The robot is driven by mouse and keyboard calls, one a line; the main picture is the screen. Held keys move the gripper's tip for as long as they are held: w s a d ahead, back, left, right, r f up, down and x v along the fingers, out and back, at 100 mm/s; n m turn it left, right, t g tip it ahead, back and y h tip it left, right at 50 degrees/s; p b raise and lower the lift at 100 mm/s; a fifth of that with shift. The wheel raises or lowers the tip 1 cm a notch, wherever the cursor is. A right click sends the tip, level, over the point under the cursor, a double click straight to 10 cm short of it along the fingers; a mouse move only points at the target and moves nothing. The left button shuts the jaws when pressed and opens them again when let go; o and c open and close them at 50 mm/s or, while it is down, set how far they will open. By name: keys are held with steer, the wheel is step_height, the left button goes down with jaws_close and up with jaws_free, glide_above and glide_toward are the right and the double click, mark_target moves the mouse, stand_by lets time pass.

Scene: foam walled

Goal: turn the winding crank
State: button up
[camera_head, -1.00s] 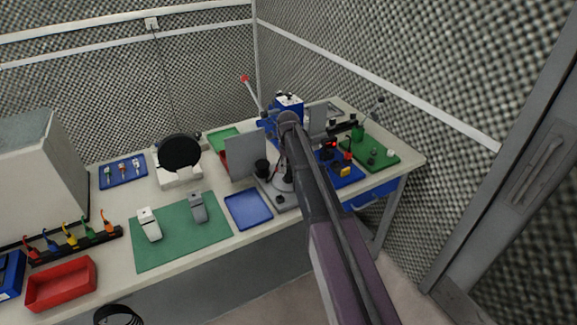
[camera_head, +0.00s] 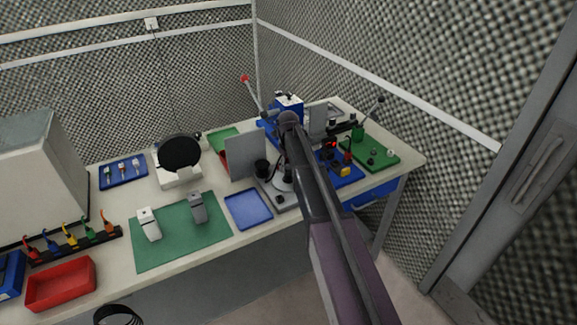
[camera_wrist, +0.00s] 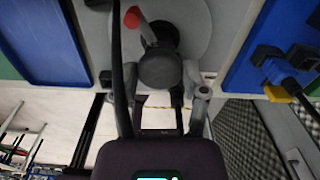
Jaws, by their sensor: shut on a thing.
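The winding crank seems to be the dark round knob (camera_wrist: 158,69) over a pale grey disc (camera_wrist: 195,25) in the wrist view. A red-tipped piece (camera_wrist: 133,18) lies against the knob. My gripper (camera_wrist: 160,88) is shut on the dark knob, with a finger on each side of it. The exact contact is partly hidden by the knob and fingers. In the head view, the disc (camera_head: 283,186) shows on a grey base left of my arm. My arm hides the gripper and most of the crank there.
A black cylinder (camera_head: 262,168) and an upright grey panel (camera_head: 245,153) stand close by on the left. A blue tray (camera_head: 248,209) lies in front. A blue board (camera_head: 343,176) with a yellow part and a green board (camera_head: 370,154) are to the right.

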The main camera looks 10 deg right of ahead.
steer(key=shift+s, duration=0.15)
steer(key=o, duration=1.1)
steer(key=shift+o, duration=0.2)
